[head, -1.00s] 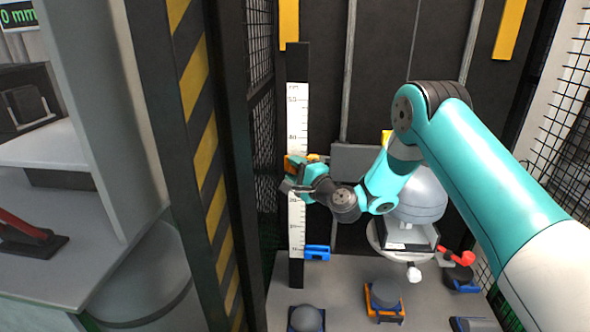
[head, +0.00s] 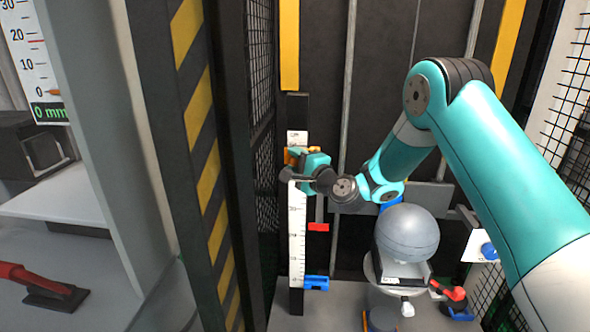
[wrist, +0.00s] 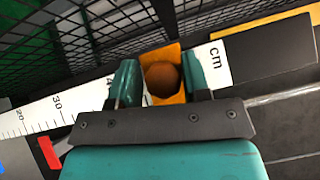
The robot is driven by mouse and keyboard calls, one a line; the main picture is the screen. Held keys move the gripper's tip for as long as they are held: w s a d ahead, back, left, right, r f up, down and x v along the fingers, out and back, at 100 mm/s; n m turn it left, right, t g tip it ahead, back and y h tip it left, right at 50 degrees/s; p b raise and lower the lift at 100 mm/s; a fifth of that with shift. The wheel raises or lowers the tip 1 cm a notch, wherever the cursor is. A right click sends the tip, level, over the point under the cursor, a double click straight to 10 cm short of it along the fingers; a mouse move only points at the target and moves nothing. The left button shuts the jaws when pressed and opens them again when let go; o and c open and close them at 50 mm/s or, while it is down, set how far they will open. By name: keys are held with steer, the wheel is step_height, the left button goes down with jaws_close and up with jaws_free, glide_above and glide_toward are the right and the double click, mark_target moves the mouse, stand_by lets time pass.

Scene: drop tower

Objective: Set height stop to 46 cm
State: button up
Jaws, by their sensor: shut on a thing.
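The height stop is an orange block with a round brown knob (wrist: 163,80), seen in the wrist view across the white centimetre scale (wrist: 62,112). My gripper (wrist: 160,88) is shut on the knob, one teal finger on each side. In the head view the orange stop (head: 291,156) shows just beside my gripper (head: 300,165), high on the upright scale (head: 297,235). The stop is between the 40 region and the "cm" label at the top. My fingers cover the marks beside it, so I cannot read its exact height.
A red tab (head: 318,227) and a blue block (head: 316,283) sit beside the scale, below my gripper. A grey ball (head: 407,232) rests on a stand to the right. Black mesh (head: 262,150) and a striped post (head: 197,130) stand to the left.

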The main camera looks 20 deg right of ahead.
steer(key=shift+r, duration=0.8)
steer(key=o, duration=1.1)
steer(key=shift+d, duration=0.1)
steer(key=shift+f, duration=0.15)
steer(key=shift+s+d+f, duration=0.15)
steer(key=shift+s, duration=0.2)
steer(key=r+b+v, duration=0.1)
steer(key=b+v, duration=1.1)
steer(key=v, duration=0.4)
steer(key=shift+s+f, duration=0.25)
